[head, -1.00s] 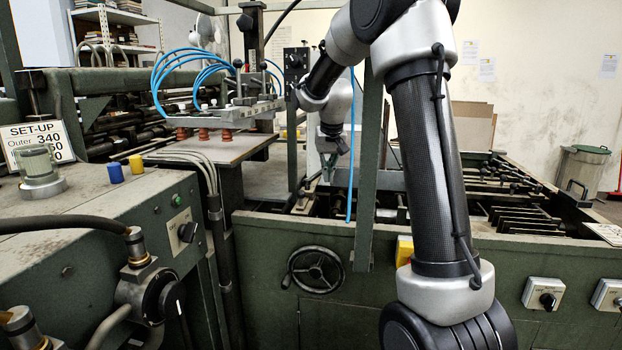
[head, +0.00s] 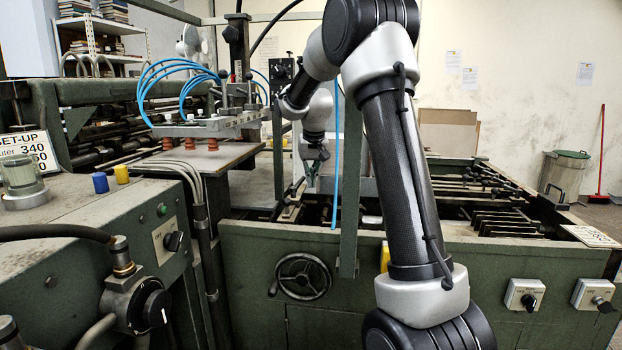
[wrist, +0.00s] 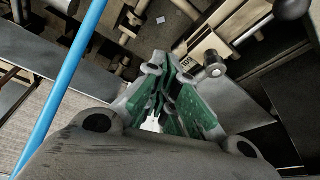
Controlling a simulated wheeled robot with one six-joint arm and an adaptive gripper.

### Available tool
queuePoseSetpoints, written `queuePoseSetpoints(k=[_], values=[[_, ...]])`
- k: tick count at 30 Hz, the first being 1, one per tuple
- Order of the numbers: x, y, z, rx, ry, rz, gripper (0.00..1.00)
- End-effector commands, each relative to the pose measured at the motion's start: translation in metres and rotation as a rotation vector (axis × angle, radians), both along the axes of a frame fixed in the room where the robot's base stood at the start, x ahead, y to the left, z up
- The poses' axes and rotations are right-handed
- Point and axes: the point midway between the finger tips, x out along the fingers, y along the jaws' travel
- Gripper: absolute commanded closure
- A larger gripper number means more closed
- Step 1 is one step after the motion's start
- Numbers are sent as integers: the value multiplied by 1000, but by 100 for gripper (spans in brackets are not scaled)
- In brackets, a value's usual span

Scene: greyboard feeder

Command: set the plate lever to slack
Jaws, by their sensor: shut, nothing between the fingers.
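My gripper (head: 313,172) hangs over the open bed of the green machine, small and far off in the head view. In the wrist view its green-padded fingers (wrist: 158,112) are shut, with nothing held between them. A lever with a dark ball knob (wrist: 290,8) shows at the top right of the wrist view, apart from the fingers. I cannot tell whether this is the plate lever, and no slack marking is readable. A short rod with a round metal end (wrist: 213,66) lies just right of the fingers.
A blue hose (head: 336,150) hangs beside my gripper and crosses the left of the wrist view. A green upright post (head: 350,190) stands close by. A handwheel (head: 303,277) and rotary switches (head: 524,297) are on the machine's front. A suction head (head: 210,127) is at left.

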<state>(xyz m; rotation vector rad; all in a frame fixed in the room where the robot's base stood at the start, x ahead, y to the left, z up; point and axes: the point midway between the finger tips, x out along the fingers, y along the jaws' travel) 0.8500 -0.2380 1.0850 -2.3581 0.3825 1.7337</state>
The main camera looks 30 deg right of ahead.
Motion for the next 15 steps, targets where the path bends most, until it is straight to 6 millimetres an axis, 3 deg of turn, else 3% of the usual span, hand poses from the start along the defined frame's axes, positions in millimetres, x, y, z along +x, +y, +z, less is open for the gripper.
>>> queuePoseSetpoints(k=[8,15], values=[[-1,0,3,0,-1,0,100],[-10,4,39,-1,-5,0,100]])
